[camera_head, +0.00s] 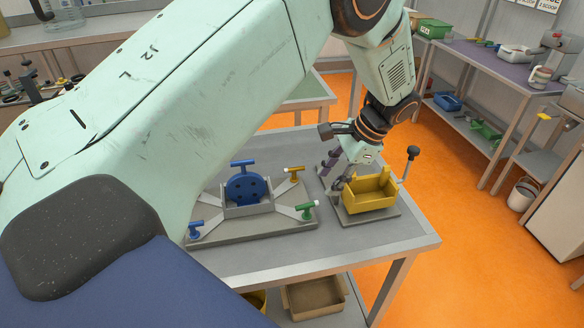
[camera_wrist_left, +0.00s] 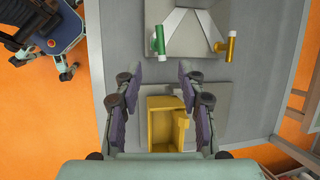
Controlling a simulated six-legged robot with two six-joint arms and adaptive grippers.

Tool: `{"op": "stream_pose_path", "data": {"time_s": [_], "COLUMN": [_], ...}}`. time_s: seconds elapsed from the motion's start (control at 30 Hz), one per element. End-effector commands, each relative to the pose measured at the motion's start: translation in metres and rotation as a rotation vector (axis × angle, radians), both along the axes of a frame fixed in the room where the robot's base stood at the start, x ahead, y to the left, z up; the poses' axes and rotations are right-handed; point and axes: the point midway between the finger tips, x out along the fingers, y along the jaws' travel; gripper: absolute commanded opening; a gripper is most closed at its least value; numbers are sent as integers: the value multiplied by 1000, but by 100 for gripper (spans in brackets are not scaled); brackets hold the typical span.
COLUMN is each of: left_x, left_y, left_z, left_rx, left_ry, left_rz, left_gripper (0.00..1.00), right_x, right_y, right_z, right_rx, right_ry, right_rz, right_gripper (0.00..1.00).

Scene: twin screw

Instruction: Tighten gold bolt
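The gold bolt (camera_head: 294,174) has a T-shaped handle and sits at the back right corner of a grey fixture (camera_head: 265,226) on the table. It also shows in the left wrist view (camera_wrist_left: 226,46), beyond the fingertips. A green bolt (camera_head: 305,209) is at the fixture's front right corner, and blue ones (camera_head: 194,230) are at its front left and back. My left gripper (camera_head: 327,180) is open and empty above the table, between the fixture and a yellow bin. In the left wrist view its fingers (camera_wrist_left: 156,80) are spread wide. My right gripper is not in view.
The yellow bin (camera_head: 370,190) stands on a grey plate, with a black-knobbed lever (camera_head: 407,165) beside it. A blue round part (camera_head: 245,187) sits in the fixture's middle. A cardboard box (camera_head: 314,297) is under the table. Orange floor lies right of the table.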

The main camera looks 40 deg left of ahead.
Motion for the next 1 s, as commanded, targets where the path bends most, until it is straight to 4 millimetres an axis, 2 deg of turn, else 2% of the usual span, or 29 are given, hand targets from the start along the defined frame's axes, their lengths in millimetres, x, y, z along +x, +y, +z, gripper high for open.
{"op": "stream_pose_path", "data": {"time_s": [0.43,0.53,0.67,0.77,1.0], "left_x": [1,3,10,18,32], "left_y": [0,6,25,43,74], "left_z": [-1,-7,-16,-22,-28], "left_rx": [0,-12,-51,-74,-76], "left_ry": [-2,-16,-53,-121,-331], "left_rz": [0,19,75,192,668], "left_gripper": [40,40,40,40,40], "right_x": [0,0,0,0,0], "right_y": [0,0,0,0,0], "right_z": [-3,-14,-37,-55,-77], "right_rx": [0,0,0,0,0], "right_ry": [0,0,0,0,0], "right_rz": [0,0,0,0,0], "right_gripper": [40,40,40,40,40]}}
